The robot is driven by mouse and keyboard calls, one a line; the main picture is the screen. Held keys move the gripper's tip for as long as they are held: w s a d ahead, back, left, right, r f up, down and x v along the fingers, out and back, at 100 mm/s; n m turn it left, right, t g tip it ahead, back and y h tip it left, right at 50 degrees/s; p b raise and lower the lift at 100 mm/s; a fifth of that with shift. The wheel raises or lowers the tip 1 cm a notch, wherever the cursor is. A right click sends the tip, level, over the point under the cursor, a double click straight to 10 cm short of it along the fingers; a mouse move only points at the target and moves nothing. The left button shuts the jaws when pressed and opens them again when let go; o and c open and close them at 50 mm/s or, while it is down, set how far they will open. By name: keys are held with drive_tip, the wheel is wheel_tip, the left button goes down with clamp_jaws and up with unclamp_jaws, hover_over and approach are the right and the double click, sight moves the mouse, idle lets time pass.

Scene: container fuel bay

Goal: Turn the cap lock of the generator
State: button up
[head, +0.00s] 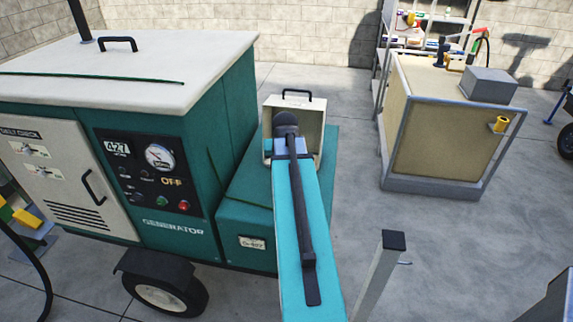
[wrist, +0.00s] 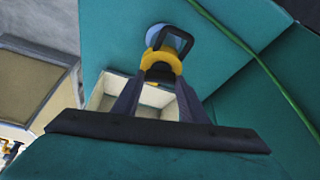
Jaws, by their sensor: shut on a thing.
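The teal generator (head: 235,95) with a pale top stands at the left in the head view. Its lower teal housing (head: 245,215) juts out to the right. In the wrist view the cap lock (wrist: 178,42) shows as a black loop on a round grey-blue base against a teal face, with yellow at its near side. My gripper (wrist: 160,68) has its two dark fingers closed together there, shut on the cap lock. In the head view my arm hides the gripper tips and the cap lock.
An open pale box-like cover (head: 312,112) with a black handle stands close around my arm. A beige cabinet (head: 435,125) stands to the right, with clear floor between. A grey post (head: 375,280) rises near the front. A green cable (wrist: 235,40) crosses the teal surface.

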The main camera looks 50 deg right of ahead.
drive_tip(key=shift+w+a+m+g+h, duration=0.1)
drive_tip(key=shift+w+m+g+h, duration=0.1)
drive_tip(key=shift+m, duration=0.5)
drive_tip(key=shift+w+a+m+g+h, duration=0.1)
drive_tip(key=shift+m+g, duration=0.1)
drive_tip(key=shift+m, duration=0.5)
drive_tip(key=o, duration=1)
drive_tip(key=shift+o, duration=0.2)
drive_tip(key=shift+s, duration=0.1)
drive_tip(key=shift+r, duration=0.1)
drive_tip(key=b+v, duration=0.2)
drive_tip(key=v, duration=1.1)
drive_tip(key=shift+r, duration=0.3)
drive_tip(key=shift+a, duration=0.1)
